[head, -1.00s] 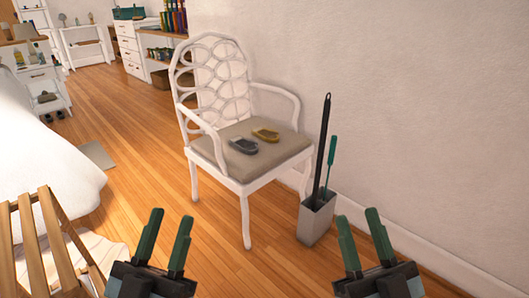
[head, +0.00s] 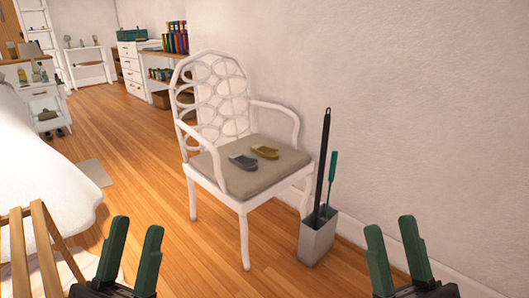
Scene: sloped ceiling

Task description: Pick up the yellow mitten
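The yellow mitten (head: 265,152) lies on the beige seat (head: 248,181) of a white armchair (head: 244,222) against the wall. A grey mitten (head: 242,162) lies on the same seat, just left of the yellow one. My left gripper (head: 134,235) is at the lower left, in front of the chair, with its green fingers apart and nothing between them. My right gripper (head: 392,238) is at the lower right, also with fingers apart and empty. Both grippers are well short of the chair.
A grey bin (head: 317,238) with a black-handled and a green-handled tool stands right of the chair. A slatted wooden piece (head: 40,250) is at the lower left, by a white bed (head: 40,170). Shelves and drawers stand far back.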

